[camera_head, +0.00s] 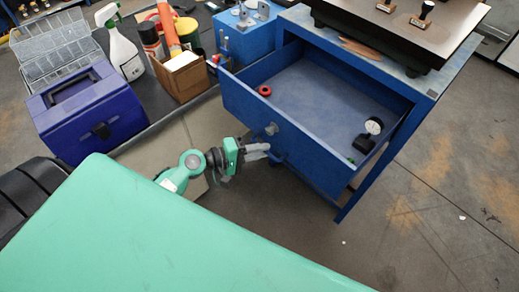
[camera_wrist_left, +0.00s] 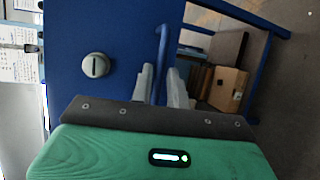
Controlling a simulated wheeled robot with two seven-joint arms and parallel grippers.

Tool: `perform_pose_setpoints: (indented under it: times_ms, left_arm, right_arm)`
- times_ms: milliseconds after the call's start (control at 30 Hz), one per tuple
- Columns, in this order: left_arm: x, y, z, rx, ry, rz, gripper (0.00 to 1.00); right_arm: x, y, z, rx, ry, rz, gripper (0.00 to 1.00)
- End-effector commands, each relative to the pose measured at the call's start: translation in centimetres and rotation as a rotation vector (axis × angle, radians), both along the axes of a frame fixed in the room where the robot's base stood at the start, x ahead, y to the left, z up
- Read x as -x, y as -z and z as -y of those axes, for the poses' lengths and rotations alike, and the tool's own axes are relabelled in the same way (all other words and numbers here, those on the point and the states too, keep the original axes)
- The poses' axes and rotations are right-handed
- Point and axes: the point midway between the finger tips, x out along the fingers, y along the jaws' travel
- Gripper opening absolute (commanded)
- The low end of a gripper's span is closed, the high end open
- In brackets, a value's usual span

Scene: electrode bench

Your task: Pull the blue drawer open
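The blue drawer (camera_head: 258,112) stands far out of the blue bench (camera_head: 445,75), its inside open to view. Its blue bar handle (camera_wrist_left: 161,50) and a round grey lock (camera_wrist_left: 95,66) are on the front. My left gripper (camera_head: 262,151) is at the drawer front in the head view. In the left wrist view its two fingers (camera_wrist_left: 160,88) lie close on either side of the handle bar and look shut on it. The finger contact is small in the head view. My right gripper is not in view.
A red ring (camera_head: 265,90), a round gauge (camera_head: 374,126) and a black block (camera_head: 363,144) lie in the drawer. A purple toolbox (camera_head: 90,122), spray bottle (camera_head: 124,52) and cardboard box (camera_head: 182,76) stand left. Floor at the right is clear.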

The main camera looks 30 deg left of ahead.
Motion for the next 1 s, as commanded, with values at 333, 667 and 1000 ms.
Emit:
perform_pose_setpoints:
  times_ms: [333,667,1000]
  left_arm:
    - [0.0,-0.1,0.0,0.0,-0.001,0.001,0.32]
    - [2.6,-0.4,-2.4,-0.002,-0.001,-0.001,0.32]
    - [7.0,-1.6,-6.5,-0.001,-0.002,-0.002,0.32]
  right_arm:
    - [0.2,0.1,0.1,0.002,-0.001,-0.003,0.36]
    - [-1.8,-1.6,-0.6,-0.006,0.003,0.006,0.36]
    - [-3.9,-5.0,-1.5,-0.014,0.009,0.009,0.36]
